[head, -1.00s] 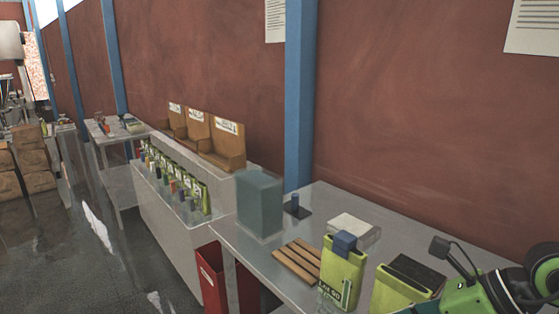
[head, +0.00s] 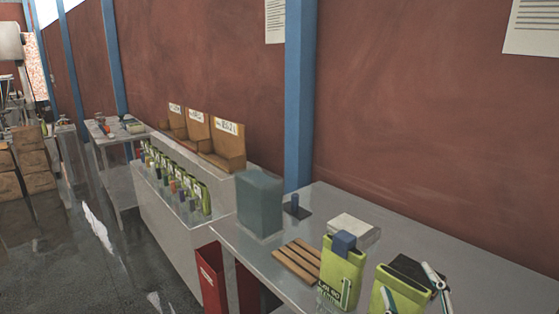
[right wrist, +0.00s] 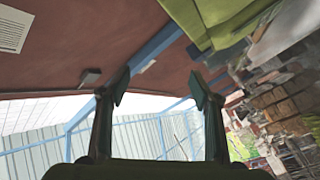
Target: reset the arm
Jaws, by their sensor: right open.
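A green surface (right wrist: 222,20) shows close by at the top of that view. I cannot tell whether the fingers touch the pouch. My left gripper is in neither view.
The grey table (head: 460,262) holds another green pouch (head: 342,270) with a blue clip, a slatted wooden rack (head: 297,264), a white box (head: 353,229) and a translucent blue-grey container (head: 259,203). A red bin (head: 211,279) stands beside it. A red wall (head: 430,120) rises behind.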

